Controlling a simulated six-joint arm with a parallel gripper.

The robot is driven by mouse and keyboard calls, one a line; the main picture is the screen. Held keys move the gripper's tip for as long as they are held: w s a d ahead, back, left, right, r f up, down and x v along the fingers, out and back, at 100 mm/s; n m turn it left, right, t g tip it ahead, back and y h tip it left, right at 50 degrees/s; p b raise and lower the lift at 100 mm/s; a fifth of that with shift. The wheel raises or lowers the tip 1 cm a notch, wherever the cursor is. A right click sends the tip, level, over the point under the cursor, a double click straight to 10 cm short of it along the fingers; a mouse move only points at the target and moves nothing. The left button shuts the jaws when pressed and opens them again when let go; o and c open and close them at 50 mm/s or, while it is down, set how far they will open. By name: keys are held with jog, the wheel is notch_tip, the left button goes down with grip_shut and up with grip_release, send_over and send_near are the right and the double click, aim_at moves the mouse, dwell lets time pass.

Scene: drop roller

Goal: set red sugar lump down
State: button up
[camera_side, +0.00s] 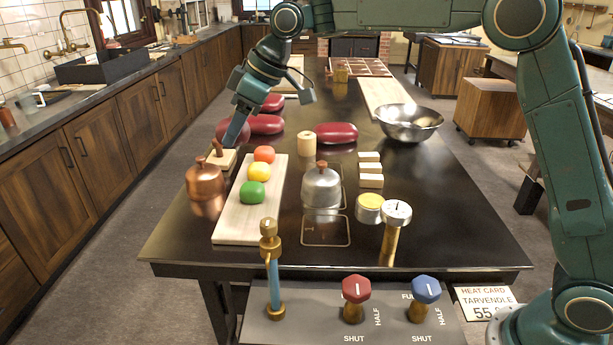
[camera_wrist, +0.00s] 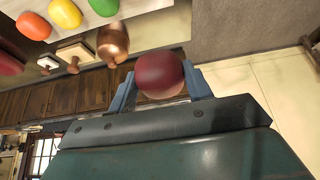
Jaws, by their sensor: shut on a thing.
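My gripper (camera_wrist: 163,84) is shut on a round dark red lump (camera_wrist: 160,74), seen between its two blue fingers in the wrist view. The lump's lower part looks paler. In the side view my gripper (camera_side: 238,128) is over the left part of the dark table, just behind the copper pot, with a dark red rounded shape (camera_side: 230,126) at its fingers. The side view does not clearly show the gap between the lump and the table.
A copper pot (camera_side: 205,182) and a wooden-knobbed press (camera_side: 222,157) stand close by. A pale board (camera_side: 236,228) carries orange, yellow and green lumps. Dark red oblong pieces (camera_side: 336,133), a metal pot (camera_side: 321,187), white blocks (camera_side: 370,168) and a steel bowl (camera_side: 408,122) are farther right.

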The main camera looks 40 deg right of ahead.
jog(key=shift+d, duration=0.1)
jog(key=s+d+f+n+g+y, duration=0.1)
jog(key=s+d+n, duration=0.3)
jog(key=s+d, duration=0.7)
jog(key=d, duration=0.2)
jog(key=shift+s+d+f+g, duration=0.25)
jog(key=shift+s+d+g, duration=0.05)
jog(key=shift+g, duration=0.1)
jog(key=shift+f, duration=0.1)
notch_tip(320, 180, down, 16)
jog(key=shift+r, duration=0.2)
jog(key=shift+f, duration=0.1)
jog(key=shift+f, duration=2)
jog(key=shift+f, duration=0.1)
